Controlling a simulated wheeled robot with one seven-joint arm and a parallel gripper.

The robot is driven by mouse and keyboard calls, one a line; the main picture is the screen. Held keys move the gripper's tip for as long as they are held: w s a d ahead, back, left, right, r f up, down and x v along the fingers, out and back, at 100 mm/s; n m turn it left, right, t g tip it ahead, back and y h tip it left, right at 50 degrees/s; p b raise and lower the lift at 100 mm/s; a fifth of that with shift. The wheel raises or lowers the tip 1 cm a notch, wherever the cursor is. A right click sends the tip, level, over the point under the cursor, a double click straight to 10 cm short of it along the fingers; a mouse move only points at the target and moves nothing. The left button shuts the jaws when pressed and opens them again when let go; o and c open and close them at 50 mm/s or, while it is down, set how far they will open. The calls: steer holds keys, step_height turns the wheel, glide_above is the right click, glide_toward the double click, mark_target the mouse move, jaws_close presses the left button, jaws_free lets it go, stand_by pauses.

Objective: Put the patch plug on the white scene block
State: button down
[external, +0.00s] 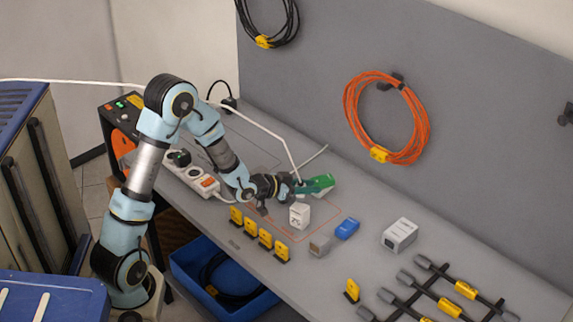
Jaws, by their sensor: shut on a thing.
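My gripper (293,189) is low over the workbench and shut on a green plug-like piece (319,184), which I take for the patch plug. The green piece points to the right, and its grasped end is hidden by the fingers. A white cable runs down to the gripper. The white scene block (299,216), a small white cube with dark marks, stands on the bench just below and right of the gripper in the picture. The green piece is behind and above it; I cannot tell the exact height between them.
Several yellow tags (251,228) line the front edge. A white power strip (191,175) lies left. A black rack (437,290) is at the lower right.

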steer(key=shift+f, duration=1.05)
steer(key=shift+f, duration=0.1)
steer(key=shift+f, duration=0.15)
steer(key=c, duration=0.6)
jaws_free()
steer(key=shift+r, duration=0.2)
steer(key=shift+b+v, duration=3.15)
steer(key=shift+v, duration=2.85)
